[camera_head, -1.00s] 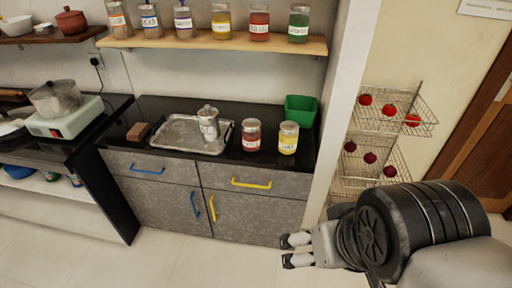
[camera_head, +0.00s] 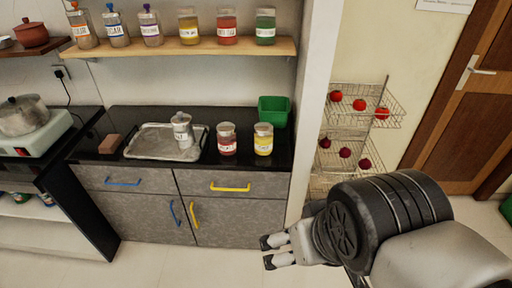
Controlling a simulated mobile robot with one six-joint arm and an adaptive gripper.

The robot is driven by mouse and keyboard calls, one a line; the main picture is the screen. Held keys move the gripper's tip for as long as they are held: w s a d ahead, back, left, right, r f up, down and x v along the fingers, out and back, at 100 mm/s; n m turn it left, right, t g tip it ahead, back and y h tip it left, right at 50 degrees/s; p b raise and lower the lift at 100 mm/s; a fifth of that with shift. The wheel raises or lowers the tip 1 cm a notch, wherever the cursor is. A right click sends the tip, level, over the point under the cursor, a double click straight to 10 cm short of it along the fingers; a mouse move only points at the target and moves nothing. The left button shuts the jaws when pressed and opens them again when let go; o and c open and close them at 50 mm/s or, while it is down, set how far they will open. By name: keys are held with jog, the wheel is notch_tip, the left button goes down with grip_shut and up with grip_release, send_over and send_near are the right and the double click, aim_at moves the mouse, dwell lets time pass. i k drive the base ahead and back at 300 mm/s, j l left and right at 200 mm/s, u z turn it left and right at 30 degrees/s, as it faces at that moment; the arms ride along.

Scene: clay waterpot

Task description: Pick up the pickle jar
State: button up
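A red-filled jar (camera_head: 227,139) and a yellow-filled jar (camera_head: 263,139) stand upright side by side on the black counter (camera_head: 240,168). Each has a white label too small to read, so I cannot tell which is the pickle jar. More jars stand on the wall shelf, including a yellow one (camera_head: 188,27), a red one (camera_head: 227,27) and a green one (camera_head: 265,27). My gripper (camera_head: 271,252) is at the lower middle, in front of the cabinet and apart from all jars. Its two fingers are spread with an empty gap between them.
A metal tray (camera_head: 140,146) holds a pale labelled canister (camera_head: 183,131). A brown block (camera_head: 109,144) and a green bin (camera_head: 273,110) are on the counter. The wooden shelf (camera_head: 180,47) overhangs it. A wire rack (camera_head: 345,122) stands right of the wall edge. The floor (camera_head: 150,267) in front is clear.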

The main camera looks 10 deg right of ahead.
aim_at(226, 133)
jog(key=i+z, duration=0.35)
jog(key=i, duration=1.35)
